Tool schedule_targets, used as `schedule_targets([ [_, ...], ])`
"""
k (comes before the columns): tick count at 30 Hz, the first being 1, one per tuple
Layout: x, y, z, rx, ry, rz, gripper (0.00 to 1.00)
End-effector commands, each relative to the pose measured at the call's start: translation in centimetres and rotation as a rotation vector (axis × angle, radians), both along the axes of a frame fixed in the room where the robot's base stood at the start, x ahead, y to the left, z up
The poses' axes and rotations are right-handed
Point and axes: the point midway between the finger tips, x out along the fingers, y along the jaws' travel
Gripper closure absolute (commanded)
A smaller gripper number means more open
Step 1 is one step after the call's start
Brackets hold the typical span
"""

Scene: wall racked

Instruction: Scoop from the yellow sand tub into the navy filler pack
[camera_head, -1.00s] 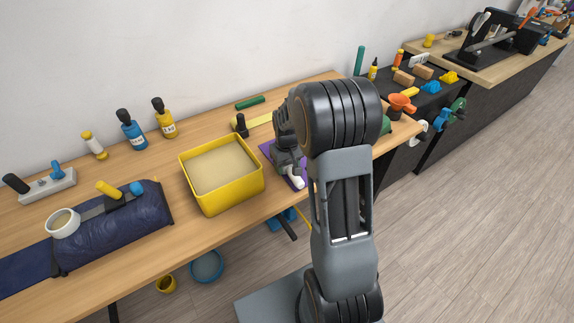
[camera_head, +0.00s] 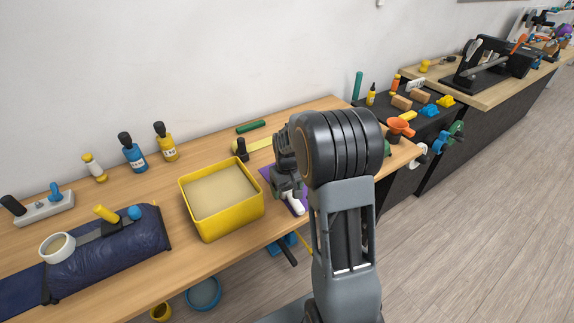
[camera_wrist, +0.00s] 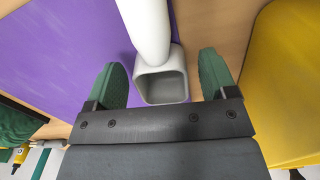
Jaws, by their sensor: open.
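The yellow sand tub (camera_head: 222,226) stands on the wooden bench, filled with pale sand; its yellow wall also shows at the right of the wrist view (camera_wrist: 292,85). The navy filler pack (camera_head: 130,243) lies at the bench's left, with a round white mouth (camera_head: 57,247) at its left end. A white scoop (camera_wrist: 147,28) with a squarish hollow end lies on a purple mat (camera_wrist: 60,50). My gripper (camera_wrist: 163,78) is open above it, one green fingertip on each side of the scoop in the picture. I see no contact. In the head view, my arm partly hides the mat.
Blue and yellow bottles (camera_head: 133,153) stand behind the tub. A grey block with handles (camera_head: 45,207) is at the far left. A green bar (camera_head: 250,127) lies near the wall. A dark bench with several small tools (camera_head: 424,107) is at the right. A blue bowl (camera_head: 203,293) sits below the bench.

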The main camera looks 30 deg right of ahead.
Motion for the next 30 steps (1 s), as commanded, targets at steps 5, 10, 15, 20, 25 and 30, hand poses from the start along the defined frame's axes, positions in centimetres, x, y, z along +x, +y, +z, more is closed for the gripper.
schedule_targets([
  [5, 0.1, 0.0, 4.4, -0.003, -0.011, 0.0, 0.22],
  [10, 0.1, 0.0, 8.1, -0.002, -0.008, 0.0, 0.22],
  [15, 0.1, 0.0, 10.7, -0.002, -0.007, 0.0, 0.22],
  [20, 0.0, 0.1, 12.1, -0.001, -0.005, 0.0, 0.22],
  [25, -2.0, 1.8, 13.8, -0.009, -0.048, 0.003, 0.22],
  [30, -7.2, 5.4, 15.0, -0.016, -0.146, 0.004, 0.22],
])
